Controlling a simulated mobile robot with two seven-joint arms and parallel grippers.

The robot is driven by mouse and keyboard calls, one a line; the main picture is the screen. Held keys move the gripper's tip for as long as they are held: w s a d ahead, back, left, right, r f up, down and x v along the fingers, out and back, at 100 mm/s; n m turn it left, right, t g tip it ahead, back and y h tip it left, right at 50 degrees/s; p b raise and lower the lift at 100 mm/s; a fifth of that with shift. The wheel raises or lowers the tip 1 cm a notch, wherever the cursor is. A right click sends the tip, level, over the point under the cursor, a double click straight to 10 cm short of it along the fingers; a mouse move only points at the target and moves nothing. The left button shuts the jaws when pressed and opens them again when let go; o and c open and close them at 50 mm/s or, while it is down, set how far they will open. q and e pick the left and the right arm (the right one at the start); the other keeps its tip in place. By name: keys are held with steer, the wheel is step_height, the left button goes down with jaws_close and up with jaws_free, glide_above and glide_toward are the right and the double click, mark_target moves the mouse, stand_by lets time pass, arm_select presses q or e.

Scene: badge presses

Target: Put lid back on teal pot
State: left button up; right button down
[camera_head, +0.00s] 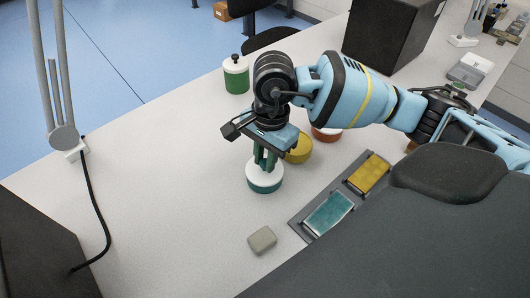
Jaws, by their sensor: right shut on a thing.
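The teal pot (265,189) stands on the pale table near the middle of the view. A white lid (262,180) is over its top and looks level; I cannot tell whether it is fully seated or just above the rim. My right gripper (265,165) points down from above, its green fingers shut on the lid. The fingers hide the lid's knob. My left gripper is not in view.
A yellow pot (299,151) and an orange-red pot (326,135) stand behind, partly hidden by my arm. A green pot (236,80) with a knobbed white lid is farther back. A grey tray (298,222) holds teal and yellow pads; a beige block (262,240) lies in front.

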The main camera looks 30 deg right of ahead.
steer(key=c, duration=1.2)
jaws_free()
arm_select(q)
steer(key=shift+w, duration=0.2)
arm_select(e)
steer(key=o, duration=0.5)
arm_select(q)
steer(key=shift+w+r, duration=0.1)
arm_select(e)
steer(key=shift+r, duration=0.1)
